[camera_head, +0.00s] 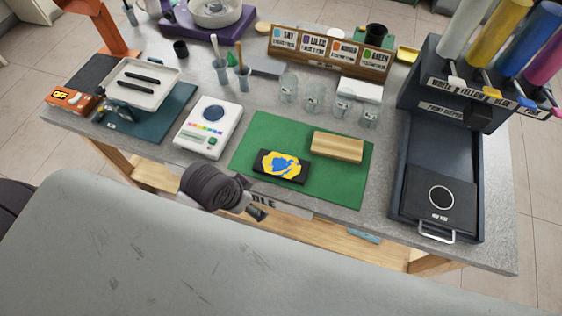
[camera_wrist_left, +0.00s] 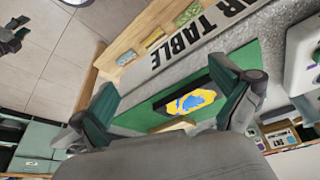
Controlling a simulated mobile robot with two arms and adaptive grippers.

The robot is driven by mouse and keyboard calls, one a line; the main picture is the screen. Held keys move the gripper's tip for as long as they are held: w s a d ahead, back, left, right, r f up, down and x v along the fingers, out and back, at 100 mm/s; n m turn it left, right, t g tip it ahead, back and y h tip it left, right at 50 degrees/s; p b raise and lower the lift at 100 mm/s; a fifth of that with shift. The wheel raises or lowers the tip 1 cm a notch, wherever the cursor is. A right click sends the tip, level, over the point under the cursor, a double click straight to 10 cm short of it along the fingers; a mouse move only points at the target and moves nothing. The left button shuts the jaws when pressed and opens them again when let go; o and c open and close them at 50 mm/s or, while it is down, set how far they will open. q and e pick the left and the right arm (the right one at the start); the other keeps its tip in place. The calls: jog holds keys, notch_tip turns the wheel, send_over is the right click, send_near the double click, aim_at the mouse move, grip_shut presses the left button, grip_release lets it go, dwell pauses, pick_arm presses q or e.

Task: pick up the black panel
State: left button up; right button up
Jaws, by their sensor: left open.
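The black panel (camera_head: 281,166) lies flat on the green mat (camera_head: 255,137), near its front edge. Its top carries a yellow patch with a blue shape on it. It also shows in the left wrist view (camera_wrist_left: 162,107), beyond and between my fingers. My left gripper (camera_head: 257,213) is in front of the table's front edge, short of the panel and apart from it. In the left wrist view its two green-padded fingers (camera_wrist_left: 162,75) are spread wide with nothing between them. My right gripper is not seen in the head view.
A wooden block (camera_head: 337,147) lies just behind and right of the panel. A white scale-like device (camera_head: 208,127) stands to its left, glass jars (camera_head: 313,98) behind, and a dark printer station (camera_head: 440,165) at right. The mat's right front part is bare.

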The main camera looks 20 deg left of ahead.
pick_arm(q)
jog(key=w+d+r+m+g+h, duration=0.1)
jog(key=w+d+r+m+h, duration=0.15)
jog(key=w+m, duration=0.5)
jog(key=m+g, duration=0.2)
jog(key=m, duration=0.3)
send_near(281, 165)
jog(key=f+p, duration=0.1)
jog(key=d+f+y+p, duration=0.1)
jog(key=f, duration=0.1)
jog(key=shift+w+d, duration=0.1)
jog(key=shift+d, duration=0.1)
jog(key=shift+d+f+p, duration=0.3)
jog(key=shift+f+p, duration=0.05)
jog(key=shift+f, duration=0.2)
jog(key=p+x, duration=0.1)
jog(key=x, duration=0.2)
jog(key=shift+d+f, duration=0.2)
jog(key=shift+f, duration=0.05)
jog(key=shift+d+f, duration=0.1)
jog(key=shift+f, duration=0.3)
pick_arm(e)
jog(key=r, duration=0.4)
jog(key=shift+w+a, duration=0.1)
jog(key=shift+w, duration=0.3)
pick_arm(q)
jog(key=shift+c, duration=0.2)
jog(key=c, duration=1.2)
